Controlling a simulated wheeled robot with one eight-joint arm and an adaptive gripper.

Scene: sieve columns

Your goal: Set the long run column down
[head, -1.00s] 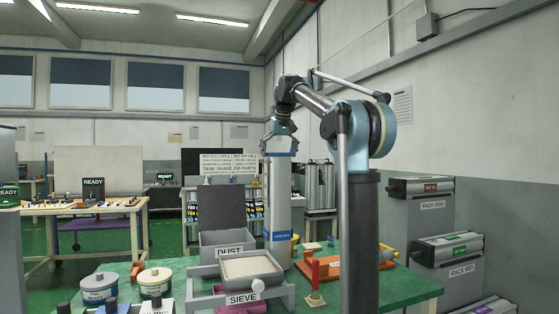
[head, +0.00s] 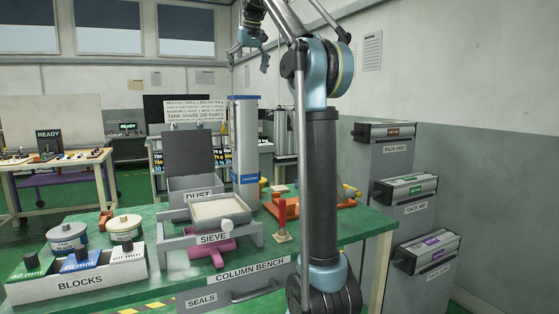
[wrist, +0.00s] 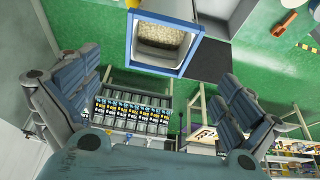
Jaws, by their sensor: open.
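The long run column (head: 246,145), a tall grey box column with blue rims and a blue label, stands upright on the green bench behind the sieve. Its base is partly hidden by the sieve and dust box. In the wrist view its open blue-rimmed top (wrist: 142,60) shows pale granular fill inside. My gripper (head: 253,55) is above the column's top, apart from it, with its fingers spread. In the wrist view my gripper (wrist: 160,75) is open and empty, and the column lies beyond the fingers, toward the picture's top.
The sieve (head: 241,232) and dust box (head: 188,198) stand before the column. An orange-red fixture (head: 290,211) and a small red-topped post (head: 281,222) are to its right. Racks (head: 383,165) stand at right.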

